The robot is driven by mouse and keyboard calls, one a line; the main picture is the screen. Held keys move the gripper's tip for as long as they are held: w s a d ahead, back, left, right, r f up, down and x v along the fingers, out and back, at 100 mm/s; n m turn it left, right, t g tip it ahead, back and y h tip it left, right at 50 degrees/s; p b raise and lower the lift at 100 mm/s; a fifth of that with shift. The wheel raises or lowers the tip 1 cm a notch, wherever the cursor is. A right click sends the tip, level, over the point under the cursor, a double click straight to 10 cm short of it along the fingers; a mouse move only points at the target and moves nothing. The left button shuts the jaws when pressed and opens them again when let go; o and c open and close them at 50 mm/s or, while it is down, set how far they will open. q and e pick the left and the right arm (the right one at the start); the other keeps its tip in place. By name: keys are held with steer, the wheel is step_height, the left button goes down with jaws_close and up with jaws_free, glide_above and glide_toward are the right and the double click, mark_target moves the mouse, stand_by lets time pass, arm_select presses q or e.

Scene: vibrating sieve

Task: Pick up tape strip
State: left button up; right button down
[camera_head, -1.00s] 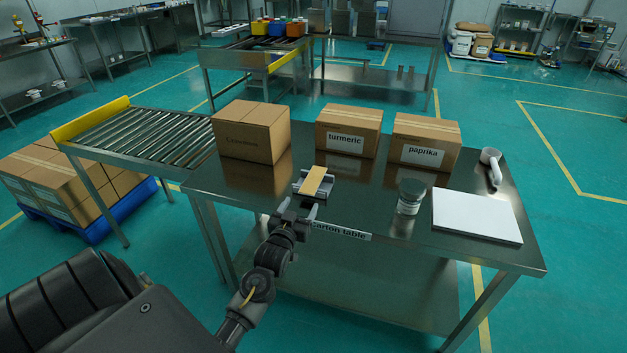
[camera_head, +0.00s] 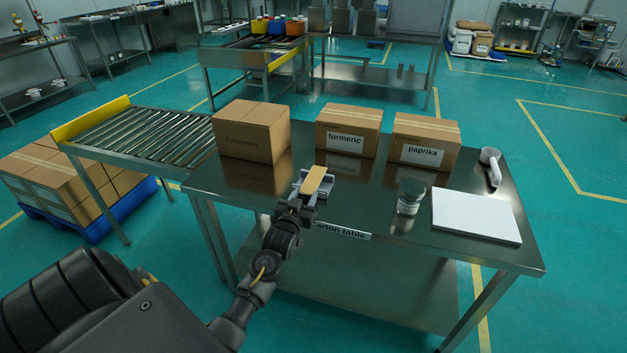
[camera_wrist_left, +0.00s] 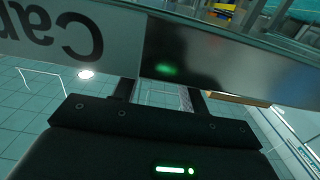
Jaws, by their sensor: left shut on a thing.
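The tan tape strip (camera_head: 313,180) lies on a small grey metal holder (camera_head: 325,190) near the front edge of the carton table. My left gripper (camera_head: 306,196) is at the strip's near end and is shut on it; the exact contact is hard to see. The strip still lies along the top of the holder. My right gripper is not in view.
Behind the holder stand a plain carton (camera_head: 250,132), a turmeric carton (camera_head: 347,131) and a paprika carton (camera_head: 424,143). To the right are a glass jar (camera_head: 409,197), a white board (camera_head: 475,215) and a white handled tool (camera_head: 492,166). A roller conveyor (camera_head: 150,137) adjoins at left.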

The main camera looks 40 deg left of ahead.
arm_select(q)
steer(key=shift+r, duration=0.1)
steer(key=shift+r, duration=0.2)
step_height(320, 180, up, 3)
steer(key=shift+f, duration=0.2)
steer(key=s+d+r, duration=0.7)
steer(key=s+r, duration=0.3)
steer(key=s, duration=0.2)
steer(key=d+r+m+t+h, duration=0.1)
steer(key=d+m+h, duration=0.2)
steer(key=d, duration=1.3)
steer(key=h, duration=0.2)
steer(key=shift+s+d+m+h, duration=0.35)
steer(key=shift+d+m+h, duration=0.05)
